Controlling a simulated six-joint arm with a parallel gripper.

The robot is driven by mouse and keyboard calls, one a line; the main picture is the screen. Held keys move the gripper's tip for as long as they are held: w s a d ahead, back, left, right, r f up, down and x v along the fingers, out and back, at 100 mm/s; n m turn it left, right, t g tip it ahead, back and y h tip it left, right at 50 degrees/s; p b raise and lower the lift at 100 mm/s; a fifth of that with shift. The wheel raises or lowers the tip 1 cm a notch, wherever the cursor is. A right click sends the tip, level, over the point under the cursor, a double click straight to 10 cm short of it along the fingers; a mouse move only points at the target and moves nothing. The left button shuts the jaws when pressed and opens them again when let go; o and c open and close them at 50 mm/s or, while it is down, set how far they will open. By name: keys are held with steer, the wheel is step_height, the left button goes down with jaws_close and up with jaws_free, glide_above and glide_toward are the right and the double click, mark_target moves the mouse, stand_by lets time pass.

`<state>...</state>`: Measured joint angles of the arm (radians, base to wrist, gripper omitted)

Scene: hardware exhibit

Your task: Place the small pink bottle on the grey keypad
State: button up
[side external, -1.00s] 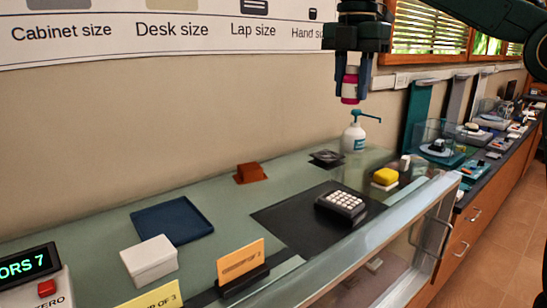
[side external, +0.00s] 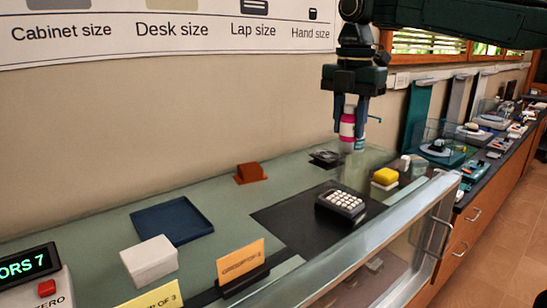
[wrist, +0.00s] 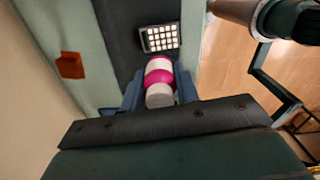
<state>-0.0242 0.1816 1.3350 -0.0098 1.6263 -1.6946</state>
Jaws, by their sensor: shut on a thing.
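The small pink bottle (side external: 347,127), pink with a white band and a pale cap, is held upright between the fingers of my gripper (side external: 349,112). In the wrist view the bottle (wrist: 160,79) sits between the blue-grey fingers, cap toward the camera. My gripper is shut on it, in the air above the counter. The grey keypad (side external: 341,203), dark-bodied with pale keys, lies on the black mat (side external: 290,222), below the bottle in the side view. In the wrist view the keypad (wrist: 160,38) shows just beyond the bottle.
A yellow block (side external: 385,176) and a small white-capped item (side external: 405,162) lie right of the mat. A brown block (side external: 250,173), blue tray (side external: 172,220) and white box (side external: 149,259) are left. The glass case edge runs along the front.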

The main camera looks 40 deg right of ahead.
glide_above(341, 197)
step_height(341, 197, down, 9)
stand_by(0.4)
steer(key=shift+f, duration=0.1)
steer(key=shift+f, duration=1.75)
steer(key=shift+f, duration=0.2)
steer(key=o, duration=1)
steer(key=shift+r, duration=0.1)
step_height(341, 197, up, 12)
steer(key=shift+r, duration=0.1)
